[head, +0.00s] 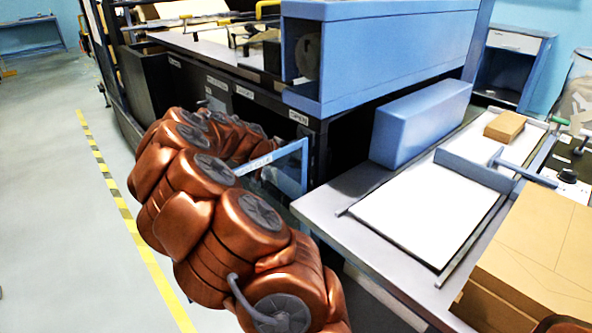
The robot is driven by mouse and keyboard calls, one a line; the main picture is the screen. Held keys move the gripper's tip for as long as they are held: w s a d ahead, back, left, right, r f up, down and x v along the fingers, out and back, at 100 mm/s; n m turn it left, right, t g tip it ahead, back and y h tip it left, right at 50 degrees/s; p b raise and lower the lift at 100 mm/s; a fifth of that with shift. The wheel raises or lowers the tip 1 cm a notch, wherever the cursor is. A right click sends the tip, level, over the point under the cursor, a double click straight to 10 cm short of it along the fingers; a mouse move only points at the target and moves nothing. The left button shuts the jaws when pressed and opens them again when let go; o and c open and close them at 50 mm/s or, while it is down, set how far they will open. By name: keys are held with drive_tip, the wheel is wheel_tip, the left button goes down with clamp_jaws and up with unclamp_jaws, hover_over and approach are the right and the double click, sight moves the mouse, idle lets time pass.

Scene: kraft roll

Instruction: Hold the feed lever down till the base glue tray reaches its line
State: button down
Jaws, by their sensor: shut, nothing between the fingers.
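My copper-coloured arm rises from the bottom of the head view and bends toward the dark side of the machine (345,140). Its far end goes behind its own links, so my gripper is hidden. A blue-framed clear panel (290,160) with a label strip stands out from the machine beside the arm. I cannot make out the feed lever, the base glue tray or its line; the arm covers much of the machine's lower side there. Small white labels, one reading OPEN (298,117), run along the machine's upper edge.
A grey worktable (345,190) at right holds a white sheet area (420,215), a blue box-shaped housing (420,122), a small brown block (505,126) and a large cardboard box (535,255). Open floor with a yellow-black stripe (125,215) lies at left.

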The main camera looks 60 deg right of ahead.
drive_tip(key=shift+f, duration=0.1)
idle(0.8)
drive_tip(key=shift+r+b, duration=0.3)
drive_tip(key=shift+r, duration=0.4)
drive_tip(key=d+r+v, duration=0.1)
drive_tip(key=v, duration=1.2)
drive_tip(key=shift+r, duration=0.3)
drive_tip(key=shift+s, duration=0.15)
